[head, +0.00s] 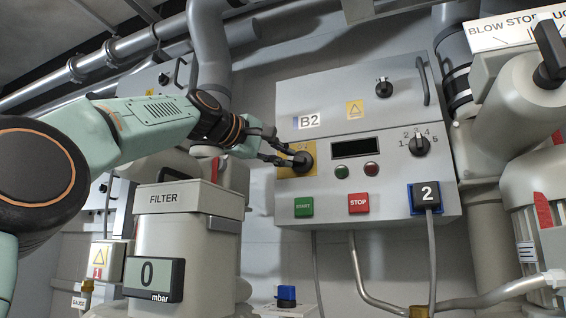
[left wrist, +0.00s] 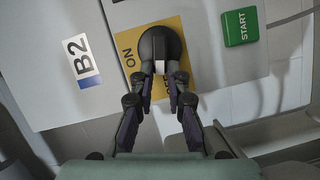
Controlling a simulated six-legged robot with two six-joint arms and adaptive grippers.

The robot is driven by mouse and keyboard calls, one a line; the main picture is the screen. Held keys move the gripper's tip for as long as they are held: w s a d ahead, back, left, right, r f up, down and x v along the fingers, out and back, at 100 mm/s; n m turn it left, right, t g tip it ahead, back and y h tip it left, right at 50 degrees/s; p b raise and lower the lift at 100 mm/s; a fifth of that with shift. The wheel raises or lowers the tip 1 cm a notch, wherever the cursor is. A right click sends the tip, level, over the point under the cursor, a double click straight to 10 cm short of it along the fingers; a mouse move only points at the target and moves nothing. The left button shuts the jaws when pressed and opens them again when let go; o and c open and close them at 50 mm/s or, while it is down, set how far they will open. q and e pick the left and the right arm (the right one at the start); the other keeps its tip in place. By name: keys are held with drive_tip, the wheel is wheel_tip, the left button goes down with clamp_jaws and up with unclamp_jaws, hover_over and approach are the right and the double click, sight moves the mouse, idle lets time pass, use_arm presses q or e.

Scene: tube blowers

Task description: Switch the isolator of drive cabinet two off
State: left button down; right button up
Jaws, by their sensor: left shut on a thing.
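The drive cabinet (head: 380,100) is a grey box marked B2, with a blue tile numbered 2 at its lower right. Its isolator is a round black knob (head: 304,161) on a yellow plate at the cabinet's left side. The left wrist view shows the knob (left wrist: 161,42) with a white mark between my fingers. ON is legible on the yellow plate (left wrist: 130,45); the other lettering is mostly covered by my fingers. My left gripper (head: 285,153) reaches in from the left and is shut on the isolator knob; the left wrist view also shows the gripper (left wrist: 162,82). My right gripper is out of view.
Below the isolator are a green START button (head: 304,207) and a red STOP button (head: 359,203). A selector knob (head: 419,145) sits at the right. A filter housing (head: 180,225) with a gauge reading 0 mbar (head: 154,279) stands below my left arm. Pipes flank the cabinet.

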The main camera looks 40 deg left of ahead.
use_arm(q)
drive_tip(key=shift+a+f+n+t+b, duration=0.15)
drive_tip(key=shift+n+t+b, duration=0.1)
drive_tip(key=shift+n+b, duration=0.35)
drive_tip(key=shift+d+f+n+t+b, duration=0.1)
drive_tip(key=shift+n+t+b, duration=0.15)
drive_tip(key=shift+n+b, duration=0.3)
drive_tip(key=shift+s, duration=0.1)
drive_tip(key=c, duration=1.7)
unclamp_jaws()
drive_tip(key=shift+c, duration=0.2)
drive_tip(key=o, duration=0.4)
drive_tip(key=shift+w+f, duration=0.15)
drive_tip(key=shift+w, duration=0.15)
drive_tip(key=shift+s, duration=0.1)
drive_tip(key=shift+s, duration=0.1)
